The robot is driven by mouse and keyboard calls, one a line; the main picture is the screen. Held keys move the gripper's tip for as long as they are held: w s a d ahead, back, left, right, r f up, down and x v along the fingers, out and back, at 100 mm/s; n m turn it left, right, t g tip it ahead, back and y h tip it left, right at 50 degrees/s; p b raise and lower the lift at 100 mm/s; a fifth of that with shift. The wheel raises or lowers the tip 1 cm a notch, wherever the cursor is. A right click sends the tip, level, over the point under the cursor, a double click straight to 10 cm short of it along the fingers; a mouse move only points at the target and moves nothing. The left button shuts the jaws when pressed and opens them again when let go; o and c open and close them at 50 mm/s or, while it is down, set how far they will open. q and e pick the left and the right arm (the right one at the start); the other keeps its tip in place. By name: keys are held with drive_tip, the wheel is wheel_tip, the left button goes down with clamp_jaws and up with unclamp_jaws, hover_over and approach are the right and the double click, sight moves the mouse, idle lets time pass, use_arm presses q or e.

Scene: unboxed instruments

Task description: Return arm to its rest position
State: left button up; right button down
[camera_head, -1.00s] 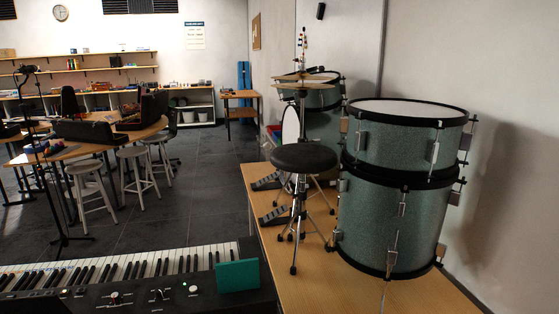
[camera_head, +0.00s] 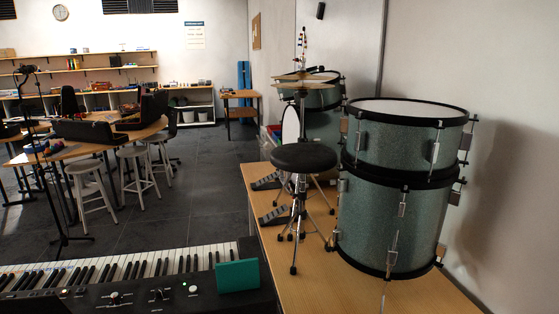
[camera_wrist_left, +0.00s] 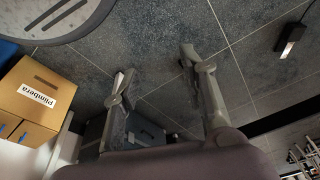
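Neither of my arms nor grippers can be made out in the head view. In the left wrist view, my left gripper (camera_wrist_left: 155,64) has its two grey fingers spread apart. Only dark tiled floor (camera_wrist_left: 150,45) shows between and beyond them, and it holds nothing. My right gripper is not in view.
A keyboard (camera_head: 130,272) with a green card (camera_head: 237,276) is close in front, beside a wooden table (camera_head: 330,290) carrying drums (camera_head: 390,215) and a round black stool (camera_head: 303,157). The left wrist view shows a cardboard box (camera_wrist_left: 35,95) labelled "Plimbera". Open floor (camera_head: 190,190) lies beyond.

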use_arm(q)
drive_tip(key=s+a+f+g, duration=0.1)
drive_tip(key=s+a+f, duration=0.2)
drive_tip(key=s+f, duration=1.4)
drive_tip(key=shift+s+f, duration=0.15)
drive_tip(key=shift+f, duration=0.1)
